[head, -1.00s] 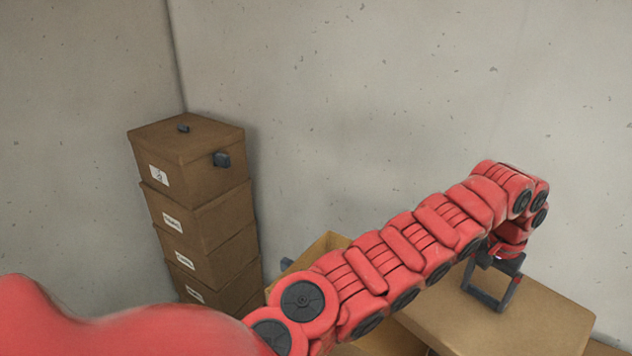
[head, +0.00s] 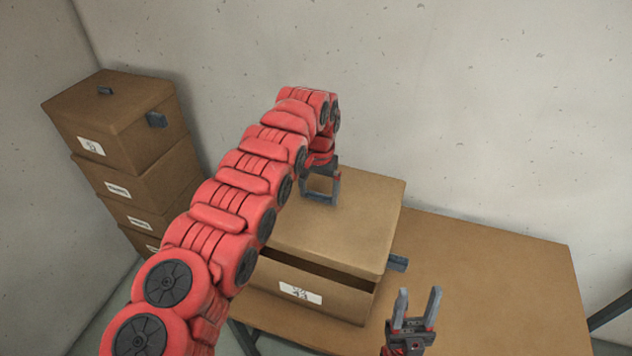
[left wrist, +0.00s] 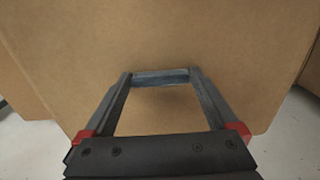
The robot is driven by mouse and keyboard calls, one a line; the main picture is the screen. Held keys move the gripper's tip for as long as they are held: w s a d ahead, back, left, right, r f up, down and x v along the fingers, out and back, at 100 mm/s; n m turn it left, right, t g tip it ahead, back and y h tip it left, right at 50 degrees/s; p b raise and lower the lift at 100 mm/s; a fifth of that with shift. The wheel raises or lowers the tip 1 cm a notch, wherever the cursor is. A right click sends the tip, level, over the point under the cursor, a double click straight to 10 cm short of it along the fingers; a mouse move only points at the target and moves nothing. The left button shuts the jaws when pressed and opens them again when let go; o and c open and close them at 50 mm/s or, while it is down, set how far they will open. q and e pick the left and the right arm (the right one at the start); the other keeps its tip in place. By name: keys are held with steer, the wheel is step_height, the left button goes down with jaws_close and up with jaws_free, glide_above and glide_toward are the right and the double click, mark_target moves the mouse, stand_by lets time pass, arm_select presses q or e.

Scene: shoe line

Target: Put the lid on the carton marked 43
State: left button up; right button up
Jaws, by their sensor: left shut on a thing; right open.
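The brown lid (head: 345,225) is over the open carton marked 43 (head: 345,300) on the table. A dark gap shows between the lid's front edge and the carton's front wall, so the lid is not flush there. My left gripper (head: 320,198) is shut on the lid, above its top face; the grip point is small in the head view. In the left wrist view my left gripper's fingers (left wrist: 160,78) reach down to the lid (left wrist: 230,45). My right gripper (head: 418,300) is open and empty, to the right of the carton. My left arm hides the carton's left side.
A stack of lidded cartons (head: 135,135) stands at the left by the wall. A dark handle (head: 398,263) sticks out of carton 43's right side. The table (head: 490,280) is bare to the right of the carton.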

arm_select(q)
steer(key=shift+f, duration=1)
step_height(320, 180, down, 6)
steer(key=b, duration=0.3)
steer(key=shift+d+r+b, duration=0.1)
steer(key=shift+b, duration=0.3)
steer(key=shift+f+b, duration=0.3)
steer(key=shift+f, duration=0.05)
steer(key=shift+c, duration=0.8)
steer(key=shift+f, duration=0.3)
steer(key=shift+s+p, duration=0.1)
steer(key=shift+p, duration=0.3)
steer(key=shift+s+f+b, duration=0.1)
steer(key=shift+f+b, duration=0.3)
steer(key=shift+b, duration=0.15)
steer(key=o, duration=1.3)
steer(key=shift+r, duration=0.1)
